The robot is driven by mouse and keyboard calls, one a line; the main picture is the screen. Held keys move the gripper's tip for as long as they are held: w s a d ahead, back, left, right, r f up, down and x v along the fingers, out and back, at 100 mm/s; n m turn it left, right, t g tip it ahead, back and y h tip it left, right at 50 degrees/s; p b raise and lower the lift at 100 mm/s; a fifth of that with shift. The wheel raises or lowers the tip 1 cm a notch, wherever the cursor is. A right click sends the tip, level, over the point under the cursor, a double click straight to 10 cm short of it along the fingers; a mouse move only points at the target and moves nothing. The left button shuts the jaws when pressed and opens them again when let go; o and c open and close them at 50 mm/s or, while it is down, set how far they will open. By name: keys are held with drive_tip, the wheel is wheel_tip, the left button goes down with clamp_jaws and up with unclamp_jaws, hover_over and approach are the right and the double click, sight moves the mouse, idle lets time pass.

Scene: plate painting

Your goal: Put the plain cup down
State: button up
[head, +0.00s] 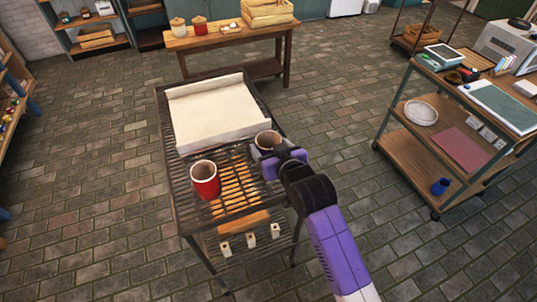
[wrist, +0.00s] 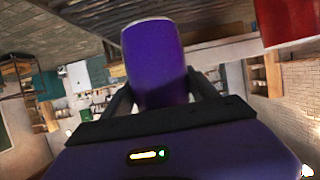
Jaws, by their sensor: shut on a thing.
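My gripper (head: 276,154) is shut on a plain cup (head: 267,139) over the right side of a dark slatted rack table (head: 178,150). The cup looks purple in the wrist view (wrist: 153,62), with a finger on each side of it. It is upright in the head view, with its dark inside showing and its lower part hidden by my gripper. I cannot tell whether its base touches the slats. A red cup (head: 205,182) with a pale rim stands upright on the slats to the left, apart from the held cup.
A white tray (head: 213,115) covers the rack's far part. Glowing orange bars (head: 238,178) show through the slats beside the red cup. A wooden cart (head: 405,150) stands to the right, and a wooden table (head: 226,40) with jars stands behind. Brick floor lies open around the rack.

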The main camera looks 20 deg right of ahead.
drive_tip(key=shift+f, duration=2.1)
drive_tip(key=shift+f, duration=0.15)
drive_tip(key=o, duration=1.7)
drive_tip(key=shift+s, duration=0.15)
drive_tip(key=b+v, duration=0.1)
drive_tip(key=v, duration=1.1)
